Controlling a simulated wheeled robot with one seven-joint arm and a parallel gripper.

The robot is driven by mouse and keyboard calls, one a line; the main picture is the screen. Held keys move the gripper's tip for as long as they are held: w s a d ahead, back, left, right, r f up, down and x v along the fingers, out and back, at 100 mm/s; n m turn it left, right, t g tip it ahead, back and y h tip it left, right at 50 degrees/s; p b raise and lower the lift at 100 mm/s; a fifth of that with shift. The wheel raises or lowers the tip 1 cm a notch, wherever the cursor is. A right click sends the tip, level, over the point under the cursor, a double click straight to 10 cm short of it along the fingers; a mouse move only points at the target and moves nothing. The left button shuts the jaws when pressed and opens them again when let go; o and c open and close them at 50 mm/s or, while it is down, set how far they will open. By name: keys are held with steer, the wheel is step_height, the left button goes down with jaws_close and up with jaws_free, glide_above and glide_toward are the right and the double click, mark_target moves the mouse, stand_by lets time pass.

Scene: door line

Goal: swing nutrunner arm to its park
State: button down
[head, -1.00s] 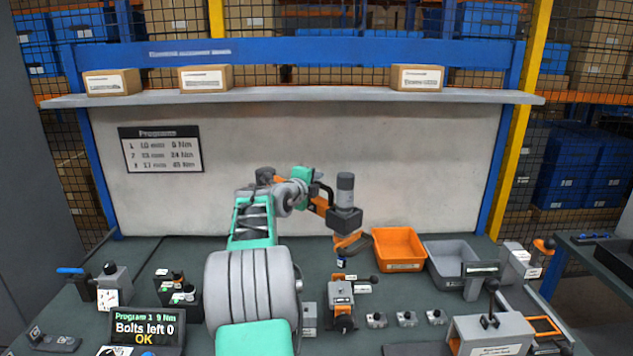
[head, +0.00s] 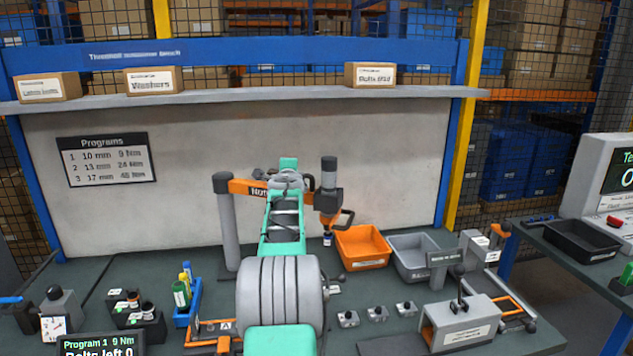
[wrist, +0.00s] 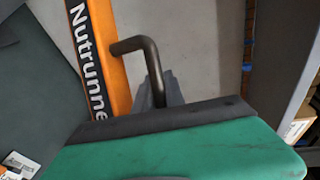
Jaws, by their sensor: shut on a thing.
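The nutrunner arm is an orange beam (head: 250,188) on a grey post (head: 226,215), reaching right across the back of the bench. Its dark upright nutrunner (head: 328,190) hangs at the right end, just left of and behind the orange bin. In the wrist view the beam (wrist: 92,50) carries a dark bent handle (wrist: 132,44). My gripper (wrist: 160,95) is shut on this handle. In the head view my gripper (head: 290,178) is at the beam, its fingers mostly hidden by my wrist. I cannot make out a park.
An orange bin (head: 362,262) and a grey bin (head: 413,272) stand right of the nutrunner. A grey fixture (head: 462,325) is at front right. Bottles in a blue holder (head: 187,312) stand left of my arm. A screen (head: 100,346) is at lower left. A shelf (head: 250,101) runs above.

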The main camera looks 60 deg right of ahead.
steer(key=shift+w+d, duration=0.15)
steer(key=c, duration=1.6)
jaws_free()
steer(key=shift+c, duration=0.2)
steer(key=shift+o, duration=1.2)
steer(key=b+v, duration=0.2)
steer(key=v, duration=0.6)
steer(key=shift+b, duration=0.35)
